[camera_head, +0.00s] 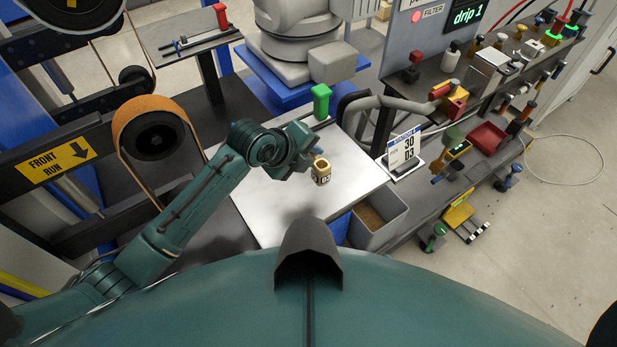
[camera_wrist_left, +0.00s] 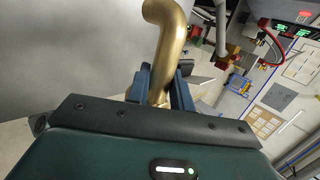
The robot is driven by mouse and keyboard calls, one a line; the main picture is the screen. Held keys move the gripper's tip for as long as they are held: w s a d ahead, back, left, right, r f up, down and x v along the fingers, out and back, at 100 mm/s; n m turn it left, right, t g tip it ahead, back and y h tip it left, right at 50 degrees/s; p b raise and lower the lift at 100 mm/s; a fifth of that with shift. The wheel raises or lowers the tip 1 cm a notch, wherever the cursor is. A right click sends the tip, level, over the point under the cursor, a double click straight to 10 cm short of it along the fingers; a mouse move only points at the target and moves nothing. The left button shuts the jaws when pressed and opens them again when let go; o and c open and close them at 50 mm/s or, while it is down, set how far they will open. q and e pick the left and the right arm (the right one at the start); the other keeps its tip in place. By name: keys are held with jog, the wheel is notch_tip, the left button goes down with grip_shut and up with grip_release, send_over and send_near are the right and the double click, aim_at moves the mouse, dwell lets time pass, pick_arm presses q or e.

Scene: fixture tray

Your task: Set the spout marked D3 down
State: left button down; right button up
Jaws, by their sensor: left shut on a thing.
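The brass spout (camera_head: 321,172) carries a dark mark that looks like D3. It shows at the fingertips of my left gripper (camera_head: 313,157), over the right part of a pale metal worktop (camera_head: 272,212). In the left wrist view, the spout is a curved golden tube (camera_wrist_left: 165,40) standing up between the blue-grey fingers of my left gripper (camera_wrist_left: 166,90), which are shut on it. Whether the spout touches the worktop cannot be told. My right gripper is in neither view.
A green block (camera_head: 321,101) stands at the worktop's far edge. A white card (camera_head: 403,150) reading 30 03 stands to its right. A grey bin (camera_head: 382,228) sits below the right edge. An orange belt roller (camera_head: 145,107) is at left. The worktop's near left part is clear.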

pick_arm(q)
jog(key=shift+f, duration=3.5)
jog(key=shift+f, duration=0.1)
jog(key=c, duration=1.5)
grip_release()
jog(key=shift+f, duration=0.1)
